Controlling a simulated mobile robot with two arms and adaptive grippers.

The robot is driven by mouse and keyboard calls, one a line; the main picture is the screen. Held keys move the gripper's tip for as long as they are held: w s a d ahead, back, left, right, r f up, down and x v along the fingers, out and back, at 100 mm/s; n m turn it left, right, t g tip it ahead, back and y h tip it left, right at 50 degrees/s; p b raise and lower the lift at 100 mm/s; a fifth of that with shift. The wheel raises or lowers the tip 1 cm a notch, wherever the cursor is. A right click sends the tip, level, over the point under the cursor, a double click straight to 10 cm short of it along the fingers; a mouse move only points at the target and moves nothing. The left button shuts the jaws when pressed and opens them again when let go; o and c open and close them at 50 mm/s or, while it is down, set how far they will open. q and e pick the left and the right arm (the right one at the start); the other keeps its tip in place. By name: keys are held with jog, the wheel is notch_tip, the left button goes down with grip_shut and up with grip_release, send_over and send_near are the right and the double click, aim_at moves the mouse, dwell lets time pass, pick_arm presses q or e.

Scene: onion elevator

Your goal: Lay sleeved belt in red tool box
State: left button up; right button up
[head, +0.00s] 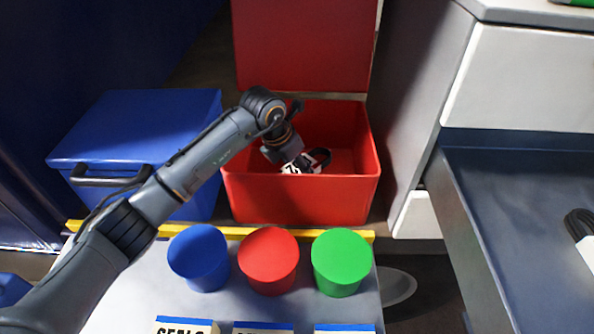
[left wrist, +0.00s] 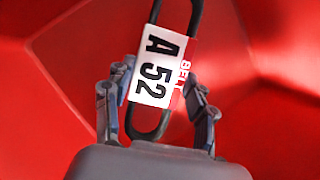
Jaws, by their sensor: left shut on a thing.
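The red tool box (head: 300,205) stands open behind the work surface, its lid (head: 303,45) raised at the back. My left gripper (head: 292,160) reaches down inside it from the left. The sleeved belt (head: 318,160) is a black loop in a white sleeve. In the left wrist view the sleeved belt (left wrist: 153,80) shows "A 52" and "BELT" on its sleeve, between the fingers of my left gripper (left wrist: 160,105), which is shut on it. Red walls surround it there. I cannot tell whether the belt touches the box floor. My right gripper is not in view.
A closed blue box (head: 140,130) stands left of the red one. Blue (head: 199,258), red (head: 268,261) and green (head: 342,262) round containers stand in front on the labelled surface (head: 225,310). A grey cabinet (head: 425,100) and a dark tray (head: 520,220) are at the right.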

pick_arm(q)
notch_tip(320, 180, down, 2)
jog(key=shift+f, duration=0.15)
jog(key=shift+f, duration=0.1)
jog(key=o, duration=1.3)
jog(key=b+v, duration=0.1)
jog(key=v, duration=1.1)
